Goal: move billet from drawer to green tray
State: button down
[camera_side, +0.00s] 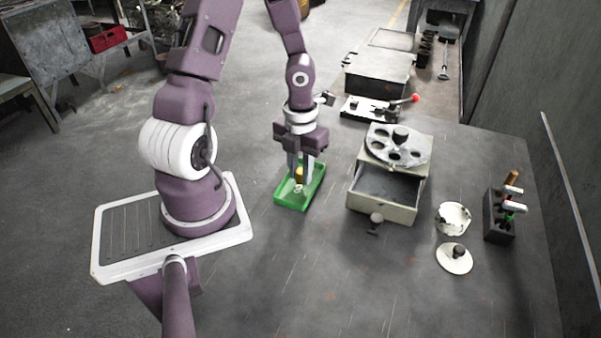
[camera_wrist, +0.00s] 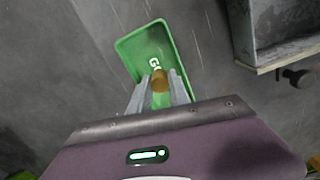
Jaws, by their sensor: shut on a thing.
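The billet (camera_wrist: 160,80) is a small brass-orange piece between my fingertips; it also shows in the side view (camera_side: 299,174). My gripper (camera_side: 301,172) points down over the green tray (camera_side: 285,201) and is shut on the billet. In the wrist view the green tray (camera_wrist: 138,44) lies below the billet, with white lettering partly hidden by it. I cannot tell whether the billet touches the tray floor. The drawer (camera_side: 385,188) is pulled open to the right of the tray, and its visible inside looks empty. In the wrist view the drawer (camera_wrist: 262,58) is at the top right.
A round plate with holes (camera_side: 398,145) sits on the drawer cabinet. A white pot (camera_side: 453,218), its lid (camera_side: 454,259) and a tool holder (camera_side: 497,216) stand to the right. A red-knobbed fixture (camera_side: 375,108) is behind. The table front is clear.

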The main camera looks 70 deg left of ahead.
jog(key=shift+f, duration=0.4)
jog(key=shift+f, duration=0.15)
jog(key=c, duration=1.5)
grip_release()
